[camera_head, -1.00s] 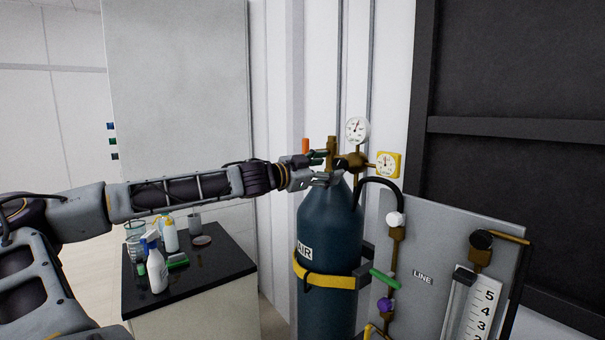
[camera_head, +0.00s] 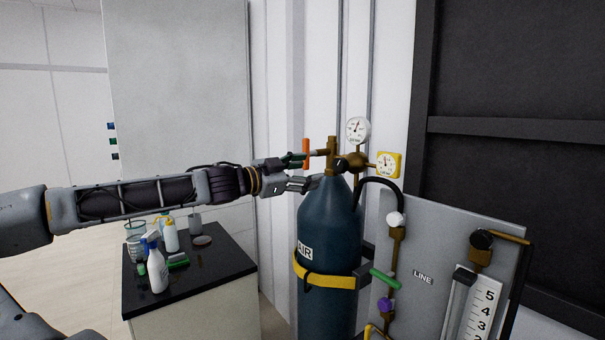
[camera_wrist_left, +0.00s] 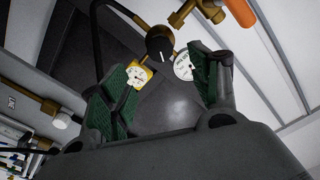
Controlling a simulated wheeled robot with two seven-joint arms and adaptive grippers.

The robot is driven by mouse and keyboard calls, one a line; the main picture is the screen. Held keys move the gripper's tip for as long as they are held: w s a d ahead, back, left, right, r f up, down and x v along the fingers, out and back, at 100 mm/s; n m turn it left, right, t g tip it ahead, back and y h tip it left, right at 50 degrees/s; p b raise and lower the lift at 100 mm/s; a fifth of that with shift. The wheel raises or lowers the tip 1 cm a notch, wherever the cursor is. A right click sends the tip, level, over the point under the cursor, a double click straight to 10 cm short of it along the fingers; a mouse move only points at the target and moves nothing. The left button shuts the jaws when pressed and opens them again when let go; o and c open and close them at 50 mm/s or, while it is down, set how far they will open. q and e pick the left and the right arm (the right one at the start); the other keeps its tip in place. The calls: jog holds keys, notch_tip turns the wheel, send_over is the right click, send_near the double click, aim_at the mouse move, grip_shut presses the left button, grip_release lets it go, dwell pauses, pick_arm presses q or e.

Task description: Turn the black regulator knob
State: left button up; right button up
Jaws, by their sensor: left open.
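The black regulator knob (camera_wrist_left: 160,43) is round with a pale line on its face. In the left wrist view it is beyond the fingertips, in line with the gap between them. In the head view it is small and dark against the brass regulator (camera_head: 354,161) on top of the dark blue AIR cylinder (camera_head: 330,222). My left gripper (camera_head: 306,172) is open and empty, left of the regulator and apart from the knob. Its green-padded fingers (camera_wrist_left: 166,70) spread to either side in the wrist view. My right gripper is in neither view.
An orange handle (camera_head: 306,153) stands close to the upper finger. A white gauge (camera_head: 358,130) and a yellow-framed gauge (camera_head: 388,164) are on the regulator. A black hose (camera_head: 380,182) leads to the LINE panel (camera_head: 440,240). A black-topped bench (camera_head: 215,262) holds bottles and beakers.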

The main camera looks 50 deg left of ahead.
pick_arm(q)
jog(key=shift+s, duration=0.35)
